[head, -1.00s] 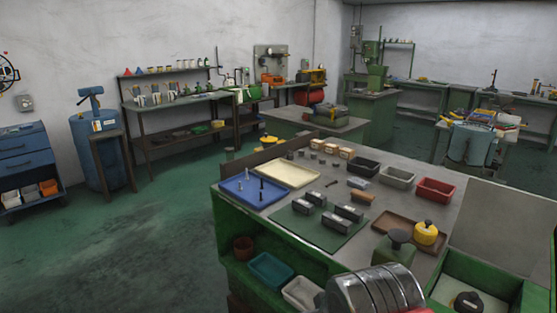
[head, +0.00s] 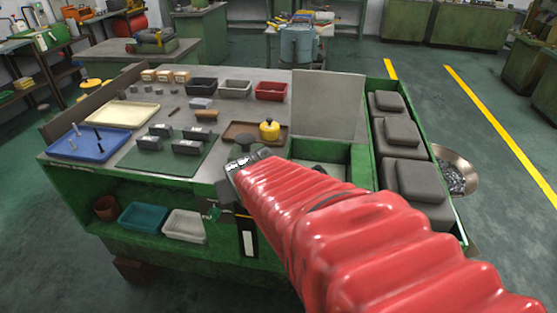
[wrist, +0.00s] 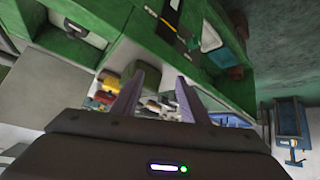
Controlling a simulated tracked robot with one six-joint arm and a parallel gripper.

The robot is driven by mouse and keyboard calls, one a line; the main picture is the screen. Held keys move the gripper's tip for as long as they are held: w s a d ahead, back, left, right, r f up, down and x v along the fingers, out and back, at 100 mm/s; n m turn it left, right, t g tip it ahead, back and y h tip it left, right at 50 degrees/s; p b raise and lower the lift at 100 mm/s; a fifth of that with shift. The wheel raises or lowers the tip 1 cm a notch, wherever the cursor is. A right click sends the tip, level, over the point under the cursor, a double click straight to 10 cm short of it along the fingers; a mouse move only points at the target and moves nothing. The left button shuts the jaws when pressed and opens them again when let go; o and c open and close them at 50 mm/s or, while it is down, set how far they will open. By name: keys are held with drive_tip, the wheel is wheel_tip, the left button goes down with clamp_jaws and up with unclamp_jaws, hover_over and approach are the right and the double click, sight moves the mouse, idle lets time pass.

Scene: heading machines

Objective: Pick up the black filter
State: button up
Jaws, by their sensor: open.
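The black filter is hard to pick out. In the head view, my red-sleeved arm covers part of the green open compartment (head: 320,153) at the bench's front right, and no filter shows clearly there. In the wrist view, a dark shape with a pale edge (wrist: 85,30) sits in a green-walled recess at the upper left; I cannot tell if it is the filter. My gripper (wrist: 155,97) is open, with nothing between its two fingers. In the head view, the arm's end is over the bench's front edge, left of the compartment, and its fingers are not clear.
On the bench are a blue tray (head: 88,143), a cream tray (head: 120,115), a green mat with grey blocks, a yellow weight (head: 269,129) on a brown tray, and a red bin (head: 271,91). Grey padded blocks (head: 402,133) stand at the right. A lower shelf holds bins.

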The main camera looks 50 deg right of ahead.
drive_tip(key=s+d+f+m+h, duration=0.1)
drive_tip(key=s+d+f, duration=0.1)
drive_tip(key=d, duration=0.5)
drive_tip(key=s+d+f+m+h, duration=0.2)
drive_tip(key=s+d+f, duration=0.1)
drive_tip(key=d, duration=0.5)
drive_tip(key=s+d+f+m+t+h, duration=0.1)
drive_tip(key=s+d+f, duration=0.2)
drive_tip(key=d, duration=0.5)
drive_tip(key=shift+s+d+m, duration=0.2)
drive_tip(key=shift+s+m, duration=0.2)
drive_tip(key=shift+s, duration=0.2)
drive_tip(key=shift+w+a, duration=0.1)
drive_tip(key=shift+w, duration=0.1)
